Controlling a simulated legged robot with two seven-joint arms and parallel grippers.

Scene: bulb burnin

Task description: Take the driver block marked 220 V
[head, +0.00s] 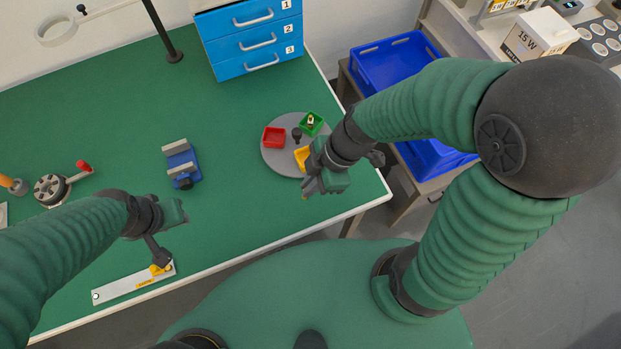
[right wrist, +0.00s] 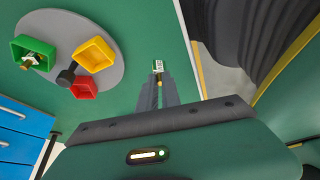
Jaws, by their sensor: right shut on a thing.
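My right gripper (head: 310,188) is over the right front part of the green table, just in front of the grey round tray. In the right wrist view its fingers (right wrist: 158,92) are shut on a small block (right wrist: 158,67) with a white label, green edges and a brass-coloured part below. The label's print is too small to read. A similar small piece (head: 310,120) lies in the green bin (right wrist: 34,53). My left gripper (head: 157,250) is low over the front left of the table, by a yellow piece (head: 160,269); its jaw opening is unclear.
The round tray (head: 279,160) also carries a red bin (head: 273,138), a yellow bin (head: 301,157) and a dark knob. A blue vise (head: 182,164), a metal strip (head: 115,289) and a blue drawer unit (head: 258,45) stand on the table. Blue crates (head: 393,62) are beyond its right edge.

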